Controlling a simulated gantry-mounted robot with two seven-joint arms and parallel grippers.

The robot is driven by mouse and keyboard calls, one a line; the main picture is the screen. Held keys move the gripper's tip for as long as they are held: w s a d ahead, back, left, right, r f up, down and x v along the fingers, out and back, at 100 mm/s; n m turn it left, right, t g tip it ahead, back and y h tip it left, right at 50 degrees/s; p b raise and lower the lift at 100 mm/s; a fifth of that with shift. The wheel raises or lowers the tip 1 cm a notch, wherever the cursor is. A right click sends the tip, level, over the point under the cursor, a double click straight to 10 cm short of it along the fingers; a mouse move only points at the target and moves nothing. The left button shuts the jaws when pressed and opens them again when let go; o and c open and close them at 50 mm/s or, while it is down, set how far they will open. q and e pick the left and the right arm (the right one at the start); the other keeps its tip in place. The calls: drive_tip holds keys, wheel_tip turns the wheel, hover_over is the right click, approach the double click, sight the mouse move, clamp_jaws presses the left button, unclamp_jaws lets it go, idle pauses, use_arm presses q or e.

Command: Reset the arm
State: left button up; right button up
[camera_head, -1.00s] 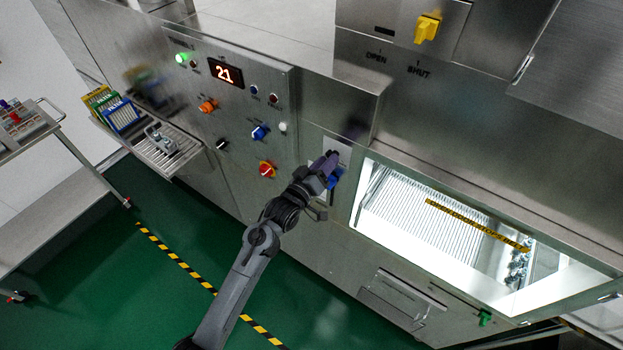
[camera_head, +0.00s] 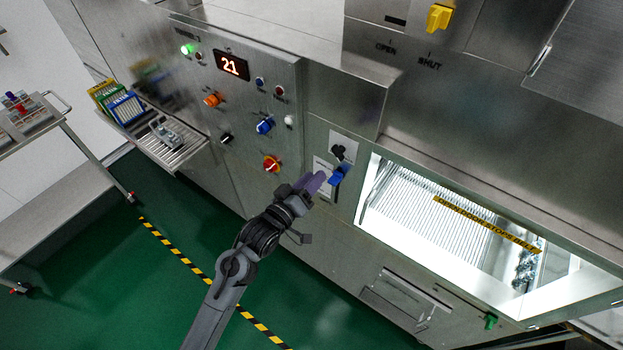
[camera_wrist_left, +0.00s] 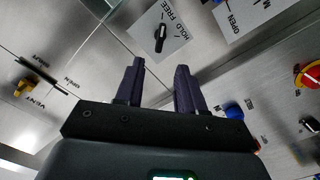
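My left gripper (camera_head: 318,180) is in front of the washer's steel front, just left of a small plate with a black knob (camera_head: 339,152). A blue piece (camera_head: 337,176) hangs just below that knob. In the left wrist view my left gripper (camera_wrist_left: 156,88) has its two dark purple fingers apart with nothing between them. The black knob (camera_wrist_left: 160,38), on a light plate marked HOLD and FREE, lies beyond the fingertips, apart from them. My right gripper is not in view.
The control panel (camera_head: 290,90) has a display reading 21, a lit green lamp and several knobs. A bright open chamber (camera_head: 420,220) lies to the right. Green floor is clear below.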

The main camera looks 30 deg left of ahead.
use_arm(q)
drive_tip(key=s+f+m+g+y+p, duration=0.1)
drive_tip(key=s+f+m+g+p, duration=0.3)
drive_tip(key=s, duration=0.6)
drive_tip(key=s+f+m+g+y+b, duration=0.1)
drive_tip(key=s+g, duration=0.4)
drive_tip(key=s, duration=0.5)
drive_tip(key=s+f+m+g+y+p, duration=0.1)
drive_tip(key=s+f+m+g+p, duration=0.3)
drive_tip(key=s, duration=0.7)
wheel_tip(320, 180, down, 42)
drive_tip(key=g+b, duration=0.1)
drive_tip(key=b, duration=4.4)
drive_tip(key=shift+w+n, duration=0.25)
drive_tip(key=shift+n, duration=0.15)
drive_tip(key=shift+r, duration=0.1)
